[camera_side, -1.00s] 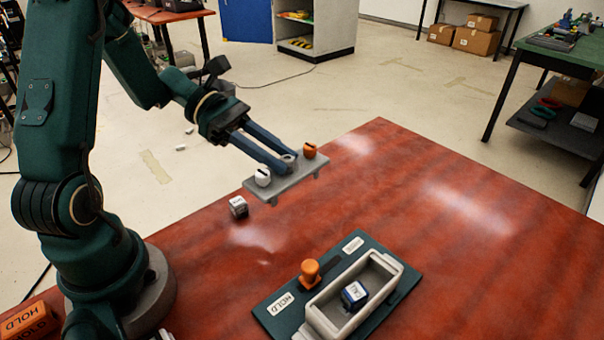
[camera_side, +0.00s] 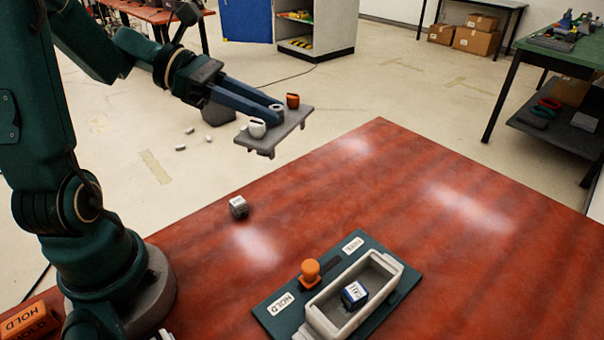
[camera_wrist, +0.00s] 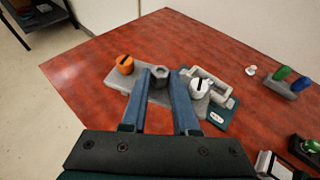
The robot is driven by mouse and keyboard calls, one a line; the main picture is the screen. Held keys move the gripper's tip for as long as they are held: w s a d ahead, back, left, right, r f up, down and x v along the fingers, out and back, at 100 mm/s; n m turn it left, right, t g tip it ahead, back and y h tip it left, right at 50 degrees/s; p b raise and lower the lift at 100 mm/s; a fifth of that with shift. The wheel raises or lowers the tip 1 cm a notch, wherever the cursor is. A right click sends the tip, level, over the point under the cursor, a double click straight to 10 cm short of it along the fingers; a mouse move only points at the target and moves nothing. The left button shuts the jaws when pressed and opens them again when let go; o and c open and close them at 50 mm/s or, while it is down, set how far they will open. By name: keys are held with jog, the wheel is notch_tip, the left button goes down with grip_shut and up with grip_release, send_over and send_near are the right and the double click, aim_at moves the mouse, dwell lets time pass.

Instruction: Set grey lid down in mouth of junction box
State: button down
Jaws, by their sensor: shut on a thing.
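The grey lid (camera_side: 280,133) is a flat plate with a white knob (camera_side: 257,127) and an orange knob (camera_side: 292,100) on top. My gripper (camera_side: 277,107) is shut on the lid's grey middle post and holds it high above the table, up and left of the box in the side view. The wrist view shows the post (camera_wrist: 160,76) between the fingers. The junction box (camera_side: 322,314) is an open grey trough on a dark green base (camera_side: 270,316). A blue-and-white labelled block (camera_side: 354,294) sits inside it. In the wrist view the lid hides part of the box (camera_wrist: 221,92).
An orange knob (camera_side: 310,272) stands on the green base beside the box, between two white labels. A small dark cube with a white top (camera_side: 238,207) lies on the red table (camera_side: 430,220). An orange HOLD block (camera_side: 28,322) is at the lower left.

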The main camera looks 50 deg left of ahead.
jog(key=shift+s+d+r+m+g+h, duration=0.2)
jog(key=shift+s+d+m+g+h, duration=0.1)
jog(key=shift+m+g, duration=0.1)
jog(key=s+d+f+m+g+y, duration=0.2)
jog(key=s+d+f+m+g, duration=0.2)
jog(key=s+d+m+g, duration=0.2)
jog(key=s+d+f+m+g+y, duration=0.2)
jog(key=s+d+f+m+g, duration=0.2)
jog(key=s+d+m+g, duration=0.3)
jog(key=s+d+f+m+g+y, duration=0.3)
jog(key=s+d+m+g, duration=0.4)
jog(key=s+d, duration=0.3)
jog(key=shift+s+f+m, duration=0.6)
jog(key=shift+s+f, duration=0.3)
jog(key=shift+s, duration=0.1)
jog(key=shift+f, duration=2.05)
jog(key=shift+f, duration=0.15)
jog(key=c, duration=0.7)
grip_release()
